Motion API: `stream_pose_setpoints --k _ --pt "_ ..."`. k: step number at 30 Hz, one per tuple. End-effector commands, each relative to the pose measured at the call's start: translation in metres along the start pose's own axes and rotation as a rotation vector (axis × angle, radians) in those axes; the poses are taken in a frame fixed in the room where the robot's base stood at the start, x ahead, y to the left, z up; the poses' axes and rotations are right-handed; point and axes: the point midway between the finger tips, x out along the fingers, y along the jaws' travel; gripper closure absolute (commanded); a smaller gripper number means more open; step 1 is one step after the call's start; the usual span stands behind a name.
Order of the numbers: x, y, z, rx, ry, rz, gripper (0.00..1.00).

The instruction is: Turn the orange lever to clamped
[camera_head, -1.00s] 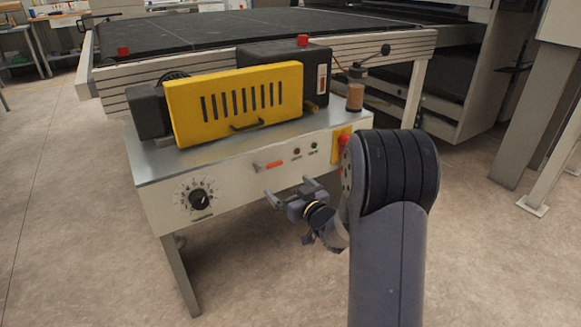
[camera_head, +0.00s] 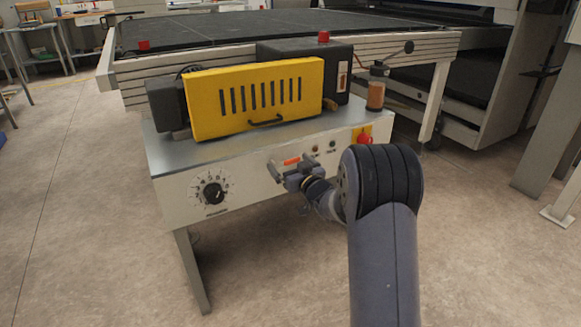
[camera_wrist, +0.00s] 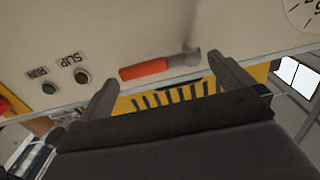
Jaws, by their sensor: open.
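The orange lever (camera_head: 291,161) is on the white front panel of the roller coater (camera_head: 250,178), between the dial and the small buttons. In the wrist view the lever (camera_wrist: 145,69) lies nearly level, with its orange grip to the left and a grey shaft running right to a pivot. My gripper (camera_head: 288,173) is open in front of the panel, just below the lever in the head view. In the wrist view my gripper's two fingers (camera_wrist: 162,75) stand apart, with the lever between them in the picture. I cannot tell whether they touch it. Any clamped marking is not readable.
A black dial (camera_head: 213,192) is left of the lever. Small buttons (camera_wrist: 82,76) labelled RUN and SUP-something and a red knob on a yellow plate (camera_head: 363,138) are on its other side. A yellow slotted guard (camera_head: 255,98) stands above. Floor in front is clear.

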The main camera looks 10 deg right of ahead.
Motion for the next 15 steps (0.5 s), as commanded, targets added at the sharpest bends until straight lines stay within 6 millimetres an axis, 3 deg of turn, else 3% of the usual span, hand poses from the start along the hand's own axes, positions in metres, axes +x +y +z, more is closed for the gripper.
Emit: stream_pose_setpoints --k 9,15 --pt "0.0019 -0.0002 0.0003 0.001 -0.001 0.0 0.01" --pt "0.0018 -0.0001 0.0002 0.001 -0.001 0.0 0.17"
